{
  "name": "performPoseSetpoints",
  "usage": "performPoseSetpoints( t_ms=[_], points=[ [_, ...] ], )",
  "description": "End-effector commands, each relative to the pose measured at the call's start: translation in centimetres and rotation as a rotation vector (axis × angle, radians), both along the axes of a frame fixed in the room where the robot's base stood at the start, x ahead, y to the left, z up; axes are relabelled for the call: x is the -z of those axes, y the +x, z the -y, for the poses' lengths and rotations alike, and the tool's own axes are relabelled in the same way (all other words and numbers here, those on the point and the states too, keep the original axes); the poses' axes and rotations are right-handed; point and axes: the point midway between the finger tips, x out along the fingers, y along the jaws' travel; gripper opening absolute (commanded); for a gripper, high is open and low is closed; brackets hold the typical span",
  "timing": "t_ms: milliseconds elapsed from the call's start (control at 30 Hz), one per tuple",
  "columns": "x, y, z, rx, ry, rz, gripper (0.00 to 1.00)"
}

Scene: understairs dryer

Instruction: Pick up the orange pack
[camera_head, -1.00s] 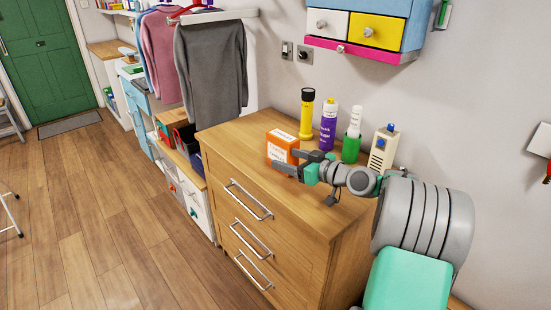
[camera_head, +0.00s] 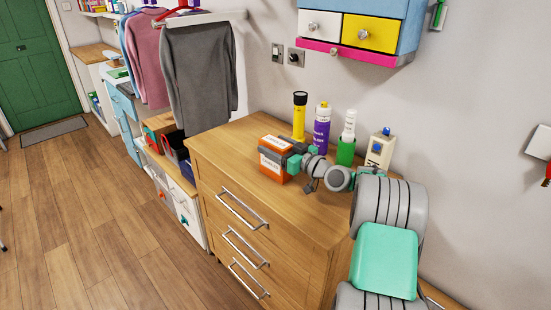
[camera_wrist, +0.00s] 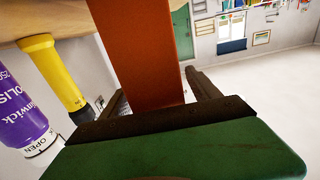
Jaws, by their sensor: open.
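The orange pack (camera_head: 272,162), a box with a white label, stands on top of the wooden chest of drawers (camera_head: 235,141). My gripper (camera_head: 293,158) is at the pack's right side, low over the chest top. In the wrist view the orange pack (camera_wrist: 143,45) reaches in between the two dark fingers of my gripper (camera_wrist: 155,90), with a finger on each side. The jaws are open, with a visible gap at the right finger. Whether the left finger touches the pack is unclear.
Behind the pack stand a yellow torch (camera_head: 299,117), a purple bottle (camera_head: 321,128), a green bottle with a white top (camera_head: 346,140) and a cream device (camera_head: 380,150). A small drawer cabinet (camera_head: 362,28) hangs above. The chest top left of the pack is clear.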

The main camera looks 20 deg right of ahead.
Motion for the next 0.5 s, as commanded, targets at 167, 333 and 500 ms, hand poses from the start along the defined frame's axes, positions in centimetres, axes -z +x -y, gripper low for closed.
performPoseSetpoints(
  t_ms=[167, 333, 500],
  points=[
    [0.02, -0.04, 0.03, 0.000, 0.000, 0.000, 0.65],
    [0.02, -0.05, 0.03, 0.000, 0.000, -0.001, 0.51],
    [0.02, -0.06, 0.04, 0.000, 0.000, -0.001, 0.37]
  ],
)
